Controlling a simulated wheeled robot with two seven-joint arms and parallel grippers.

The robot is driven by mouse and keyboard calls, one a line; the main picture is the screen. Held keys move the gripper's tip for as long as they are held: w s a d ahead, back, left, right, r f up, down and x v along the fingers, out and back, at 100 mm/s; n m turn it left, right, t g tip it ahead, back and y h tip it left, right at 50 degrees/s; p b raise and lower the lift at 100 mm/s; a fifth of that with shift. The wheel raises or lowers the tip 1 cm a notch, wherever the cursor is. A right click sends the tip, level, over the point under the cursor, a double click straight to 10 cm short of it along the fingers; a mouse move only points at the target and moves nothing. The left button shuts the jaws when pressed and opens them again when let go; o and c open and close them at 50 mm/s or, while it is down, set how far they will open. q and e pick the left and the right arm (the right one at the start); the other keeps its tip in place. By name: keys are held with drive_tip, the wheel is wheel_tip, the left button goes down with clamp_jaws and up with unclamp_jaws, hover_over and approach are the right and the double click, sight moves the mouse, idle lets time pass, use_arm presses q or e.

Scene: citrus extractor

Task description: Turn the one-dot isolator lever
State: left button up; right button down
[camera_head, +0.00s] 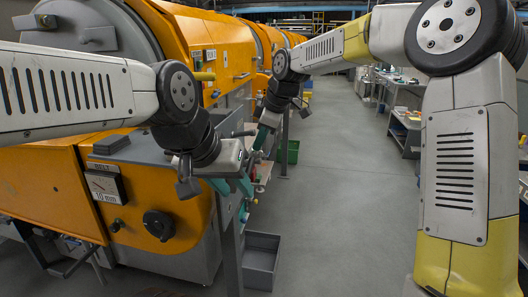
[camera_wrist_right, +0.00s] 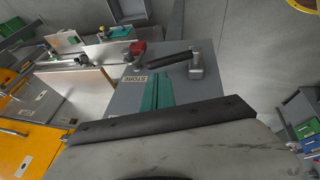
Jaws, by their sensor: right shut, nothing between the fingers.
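In the right wrist view, a black lever bar (camera_wrist_right: 168,60) lies across a grey panel (camera_wrist_right: 205,90) with a label reading STORE (camera_wrist_right: 134,78). Its right end meets a grey metal block (camera_wrist_right: 196,66). I cannot make out any dot marks, so I cannot tell whether it is the one-dot isolator lever. My right gripper (camera_wrist_right: 158,78) has its teal fingers together and empty, pointing at the panel just short of the bar in the picture. In the head view my right gripper (camera_head: 262,138) is beside the machine's far end.
A grey bin (camera_head: 262,262) and a green bin (camera_head: 293,152) stand on the floor. The aisle (camera_head: 340,200) is clear. A red part (camera_wrist_right: 138,47) sits by the lever.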

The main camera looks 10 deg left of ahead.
drive_tip(key=r, duration=0.2)
drive_tip(key=n+t+h, duration=0.2)
drive_tip(key=n, duration=1.5)
approach(252, 163)
drive_tip(key=x, duration=0.6)
drive_tip(key=shift+s+a+f, duration=0.2)
drive_tip(key=shift+s+a, duration=0.05)
drive_tip(key=shift+s, duration=0.1)
drive_tip(key=shift+w+f, duration=0.15)
drive_tip(key=shift+f, duration=0.1)
drive_tip(key=shift+w+f, duration=0.75)
drive_tip(key=shift+f, duration=0.05)
drive_tip(key=shift+r, duration=0.1)
